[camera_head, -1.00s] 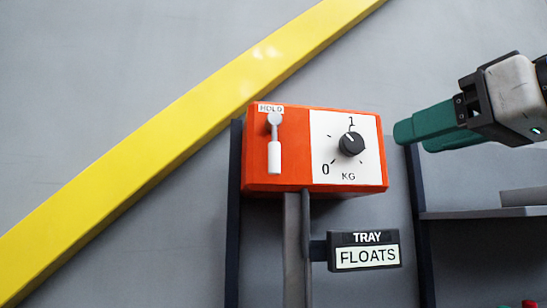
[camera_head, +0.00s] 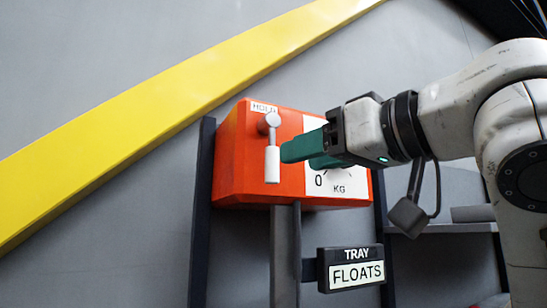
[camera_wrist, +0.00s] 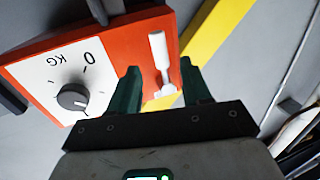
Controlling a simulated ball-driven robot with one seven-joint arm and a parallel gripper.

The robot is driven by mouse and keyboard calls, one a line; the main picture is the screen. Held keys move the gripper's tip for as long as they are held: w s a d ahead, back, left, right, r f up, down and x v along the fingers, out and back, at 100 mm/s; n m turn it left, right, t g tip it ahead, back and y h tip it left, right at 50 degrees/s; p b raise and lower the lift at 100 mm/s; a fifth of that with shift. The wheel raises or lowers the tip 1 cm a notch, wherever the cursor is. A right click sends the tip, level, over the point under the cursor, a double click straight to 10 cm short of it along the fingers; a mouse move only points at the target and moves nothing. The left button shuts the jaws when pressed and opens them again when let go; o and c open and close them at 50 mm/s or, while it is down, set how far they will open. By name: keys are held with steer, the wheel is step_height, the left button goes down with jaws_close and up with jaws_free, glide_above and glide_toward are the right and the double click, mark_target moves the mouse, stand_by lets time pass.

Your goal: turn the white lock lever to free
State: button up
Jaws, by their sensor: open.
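The white lock lever (camera_head: 272,160) hangs straight down from its round grey pivot on the left front of an orange box (camera_head: 235,150). A HOLD label (camera_head: 264,107) sits above the pivot. My gripper (camera_head: 303,157) is open, its green fingers just right of the lever and in front of the box. In the wrist view, the lever (camera_wrist: 161,55) appears in the gap between the two spread fingertips (camera_wrist: 160,72), with the box face beyond. Whether a finger touches it I cannot tell; it is not gripped.
A white dial plate (camera_head: 345,187) marked KG is partly hidden by my gripper; its black knob (camera_wrist: 72,97) shows in the wrist view. A TRAY FLOATS sign (camera_head: 351,269) hangs below. A dark post (camera_head: 200,220), a shelf (camera_head: 445,228) and a yellow beam (camera_head: 150,110) stand around.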

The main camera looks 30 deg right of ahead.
mark_target(277, 164)
steer(key=p+x, duration=0.1)
steer(key=x, duration=0.5)
steer(key=shift+w+a+p, duration=0.1)
steer(key=shift+w+p, duration=0.2)
steer(key=shift+p, duration=0.05)
steer(key=shift+c, duration=0.5)
jaws_close()
